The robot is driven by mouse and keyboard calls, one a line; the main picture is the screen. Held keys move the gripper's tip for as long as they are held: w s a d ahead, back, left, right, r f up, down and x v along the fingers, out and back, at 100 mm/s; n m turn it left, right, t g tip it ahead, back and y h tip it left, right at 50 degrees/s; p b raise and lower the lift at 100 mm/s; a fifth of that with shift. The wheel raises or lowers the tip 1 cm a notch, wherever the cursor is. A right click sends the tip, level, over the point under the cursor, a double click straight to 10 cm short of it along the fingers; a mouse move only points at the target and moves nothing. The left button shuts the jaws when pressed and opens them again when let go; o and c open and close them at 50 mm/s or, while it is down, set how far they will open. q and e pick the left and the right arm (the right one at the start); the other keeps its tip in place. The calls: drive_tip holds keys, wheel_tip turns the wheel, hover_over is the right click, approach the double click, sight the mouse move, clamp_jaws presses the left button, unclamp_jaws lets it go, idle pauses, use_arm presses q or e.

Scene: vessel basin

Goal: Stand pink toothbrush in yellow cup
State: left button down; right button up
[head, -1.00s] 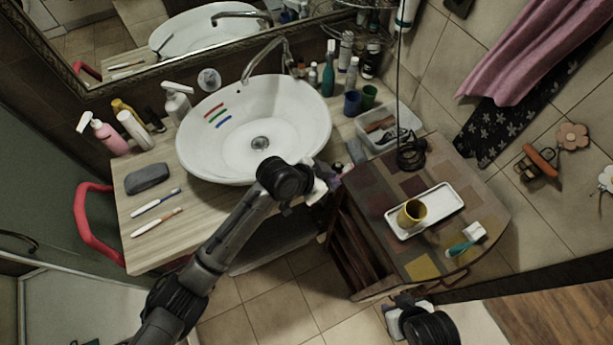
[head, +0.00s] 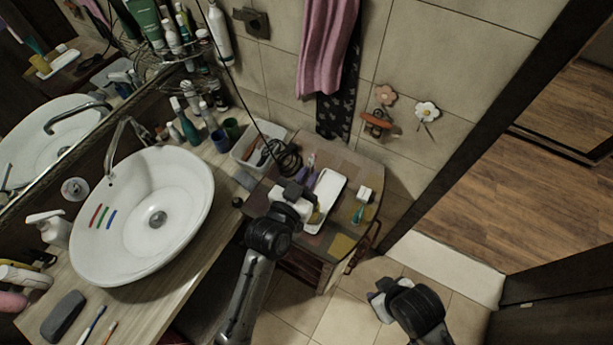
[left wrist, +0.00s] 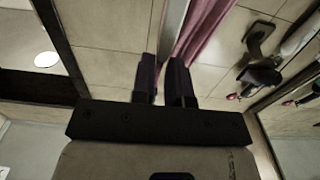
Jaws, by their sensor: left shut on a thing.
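My left gripper (head: 309,179) is over the small cabinet, just above and beside the white tray (head: 333,186). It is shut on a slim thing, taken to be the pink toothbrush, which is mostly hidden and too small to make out. In the left wrist view, its two dark fingers (left wrist: 164,82) stand close together against the wall and pink towel. The yellow cup (head: 317,216) stands on the tray, largely covered by my left gripper and wrist. My right gripper (head: 378,300) is low over the floor at the front; its fingers are hidden.
A teal brush (head: 358,213) lies beside the tray on the cabinet top. A clear bin (head: 246,152) and a coiled black cord (head: 284,158) are behind. The sink (head: 140,215) is to the left.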

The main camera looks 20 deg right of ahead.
use_arm(q)
wheel_tip(320, 180, down, 13)
drive_tip(key=b, duration=1)
drive_tip(key=shift+b, duration=0.4)
drive_tip(key=shift+r, duration=0.1)
drive_tip(key=c, duration=1.1)
unclamp_jaws()
drive_tip(key=shift+o, duration=0.2)
drive_tip(key=b+v, duration=0.1)
drive_tip(key=v, duration=1.3)
drive_tip(key=shift+b, duration=0.3)
